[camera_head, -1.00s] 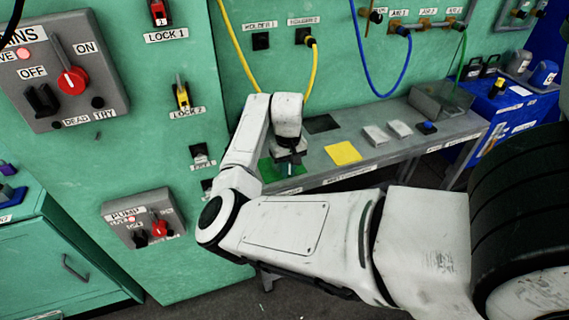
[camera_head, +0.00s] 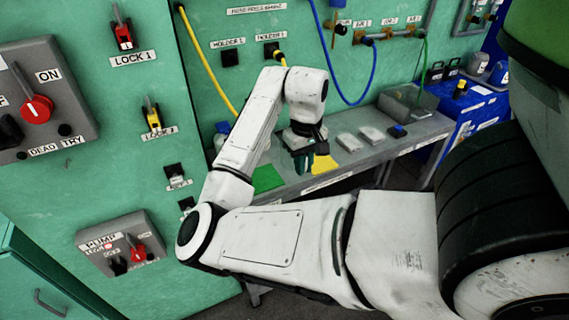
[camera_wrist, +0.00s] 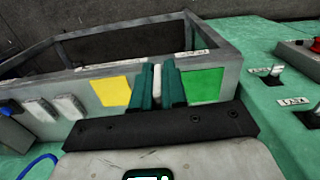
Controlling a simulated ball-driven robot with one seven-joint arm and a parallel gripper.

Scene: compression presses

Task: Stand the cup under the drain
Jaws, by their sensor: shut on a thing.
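My gripper (camera_head: 303,160) hangs above the bench, in front of the gap between the green mat and the yellow mat. In the wrist view its two teal fingers (camera_wrist: 159,72) are shut on a small pale thing (camera_wrist: 157,84). Only a narrow strip of it shows between the fingers, so I cannot tell if it is the cup. In the head view the held thing is hidden by the fingers. I cannot make out which fitting is the drain.
The grey bench (camera_head: 385,151) carries a green mat (camera_head: 266,179), a yellow mat (camera_head: 323,165), pale blocks (camera_head: 349,142) and a metal box (camera_head: 408,101). A bluish thing (camera_head: 222,128) stands behind my arm. Yellow and blue hoses (camera_head: 345,85) hang from the green panel.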

